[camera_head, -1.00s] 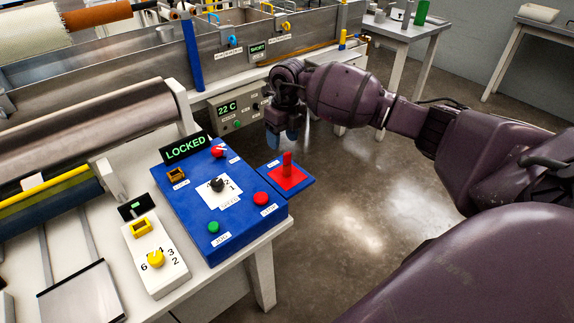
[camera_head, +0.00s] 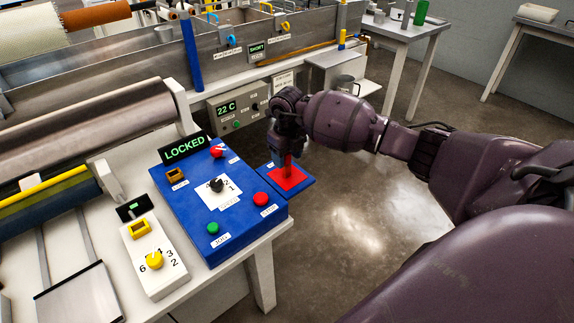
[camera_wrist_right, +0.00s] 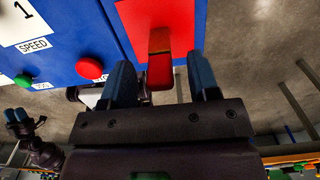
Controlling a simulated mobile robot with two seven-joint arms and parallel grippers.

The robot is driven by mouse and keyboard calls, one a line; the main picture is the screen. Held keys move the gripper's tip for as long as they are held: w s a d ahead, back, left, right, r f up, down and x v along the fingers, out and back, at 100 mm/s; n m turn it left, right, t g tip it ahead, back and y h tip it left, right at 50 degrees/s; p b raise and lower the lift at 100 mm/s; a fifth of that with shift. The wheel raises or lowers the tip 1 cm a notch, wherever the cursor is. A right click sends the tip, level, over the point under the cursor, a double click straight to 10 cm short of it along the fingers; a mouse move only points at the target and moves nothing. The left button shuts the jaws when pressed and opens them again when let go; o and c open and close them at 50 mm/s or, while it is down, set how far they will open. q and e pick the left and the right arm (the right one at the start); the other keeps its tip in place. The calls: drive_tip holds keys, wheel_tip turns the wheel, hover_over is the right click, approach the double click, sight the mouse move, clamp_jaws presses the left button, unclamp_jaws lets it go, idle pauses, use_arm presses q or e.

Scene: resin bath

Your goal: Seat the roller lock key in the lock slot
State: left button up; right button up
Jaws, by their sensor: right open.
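The red upright key (camera_head: 288,165) stands on a red square pad (camera_head: 291,181) at the right end of the blue panel. My right gripper (camera_head: 285,150) is over it, pointing down. In the right wrist view the key (camera_wrist_right: 160,58) shows between the two spread blue fingers of the right gripper (camera_wrist_right: 161,80), with gaps on both sides. A small orange-brown framed slot (camera_head: 176,174), which looks like the lock slot, is on the blue panel below the green "LOCKED" display (camera_head: 185,148). My left gripper seems to show small at the wrist view's left edge (camera_wrist_right: 17,117); its opening is unclear.
The blue control panel (camera_head: 240,232) carries a dark speed knob (camera_head: 216,185), red buttons and a green button (camera_head: 213,228). A white box (camera_head: 153,262) with a yellow knob stands left of it. Rollers lie further left; open floor is to the right.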

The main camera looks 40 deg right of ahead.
wheel_tip(320, 180, down, 2)
drive_tip(key=shift+f, duration=0.1)
drive_tip(key=shift+c, duration=0.4)
drive_tip(key=c, duration=0.9)
drive_tip(key=shift+r, duration=0.2)
